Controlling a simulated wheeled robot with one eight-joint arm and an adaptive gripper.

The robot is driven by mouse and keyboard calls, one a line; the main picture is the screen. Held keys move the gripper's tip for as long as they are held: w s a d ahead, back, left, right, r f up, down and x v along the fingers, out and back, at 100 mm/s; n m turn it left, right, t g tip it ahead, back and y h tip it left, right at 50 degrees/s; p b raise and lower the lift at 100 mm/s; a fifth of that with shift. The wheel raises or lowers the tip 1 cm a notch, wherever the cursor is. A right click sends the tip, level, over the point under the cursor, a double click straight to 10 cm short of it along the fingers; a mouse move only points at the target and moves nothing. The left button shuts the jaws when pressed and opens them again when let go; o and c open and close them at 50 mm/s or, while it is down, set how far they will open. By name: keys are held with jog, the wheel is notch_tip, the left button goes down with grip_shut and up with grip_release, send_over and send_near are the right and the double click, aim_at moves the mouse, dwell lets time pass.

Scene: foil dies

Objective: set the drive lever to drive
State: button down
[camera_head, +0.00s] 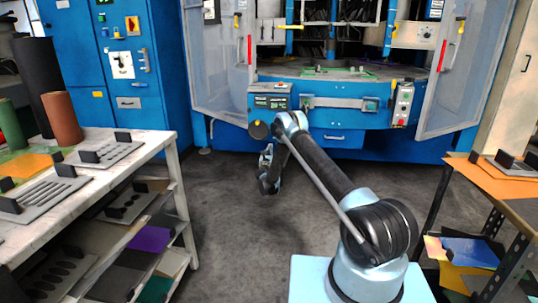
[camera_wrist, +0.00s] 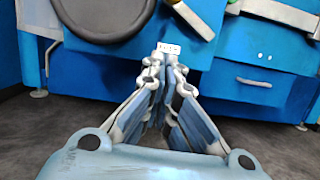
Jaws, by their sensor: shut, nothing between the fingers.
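My gripper (camera_wrist: 168,50) is shut and empty; its fingertips meet in front of the blue front of the machine in the wrist view. In the head view my gripper (camera_head: 267,160) hangs low in front of the machine (camera_head: 335,138), below its small dark control box (camera_head: 270,101). A dark round wheel or knob (camera_head: 258,130) sits under that box; a large dark round part (camera_wrist: 100,14) fills the upper left of the wrist view.
Open clear doors (camera_head: 220,62) flank the machine. A bar handle (camera_head: 340,103) and a grey button box (camera_head: 402,104) are on its front. A laden bench (camera_head: 160,148) stands left, a shelf unit (camera_head: 505,204) right. The floor (camera_head: 230,215) between is clear.

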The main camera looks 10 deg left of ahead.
jog(key=w+r, duration=0.5)
jog(key=shift+d+r, duration=0.15)
jog(key=shift+d, duration=0.05)
jog(key=shift+w, duration=0.1)
